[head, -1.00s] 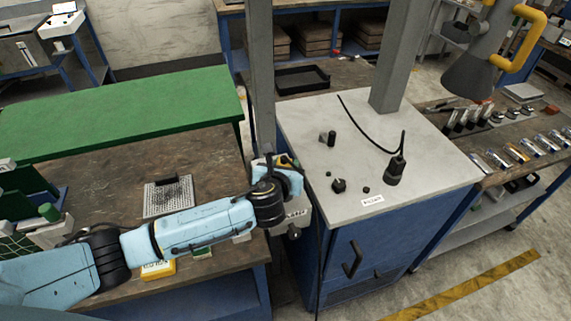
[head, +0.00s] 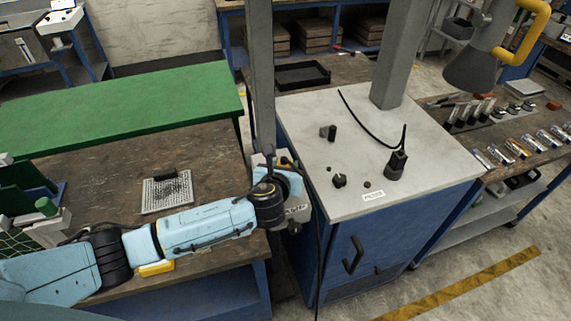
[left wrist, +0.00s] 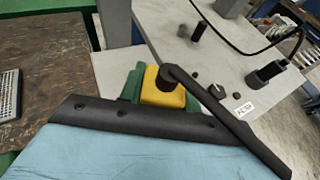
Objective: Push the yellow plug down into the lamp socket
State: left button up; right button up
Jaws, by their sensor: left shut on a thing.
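In the left wrist view the yellow plug (left wrist: 163,90) sits at the jaws of my left gripper, against a dark bar. A green part (left wrist: 131,84) stands right behind and beside it. I cannot tell whether this green part belongs to the lamp socket or how deep the plug sits. In the head view my left gripper (head: 290,180) is beside the left edge of the white-topped cabinet, shut on the plug. My right gripper is not in view.
The white cabinet top (head: 345,130) carries black knobs (head: 339,181) and a black plug-like part with a cable (head: 396,164). A grey post (head: 262,80) rises close to my left wrist. A perforated tray (head: 167,194) lies on the brown bench (head: 110,165). A grey lamp head (head: 475,68) hangs at right.

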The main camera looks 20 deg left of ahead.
pick_arm(q)
jog(key=shift+f+b, duration=0.4)
jog(key=shift+f, duration=0.4)
jog(key=o, duration=1.1)
jog(key=shift+s, duration=0.1)
jog(key=a+v, duration=0.1)
jog(key=v, duration=1.2)
jog(key=shift+d, duration=0.5)
jog(key=shift+s, duration=0.15)
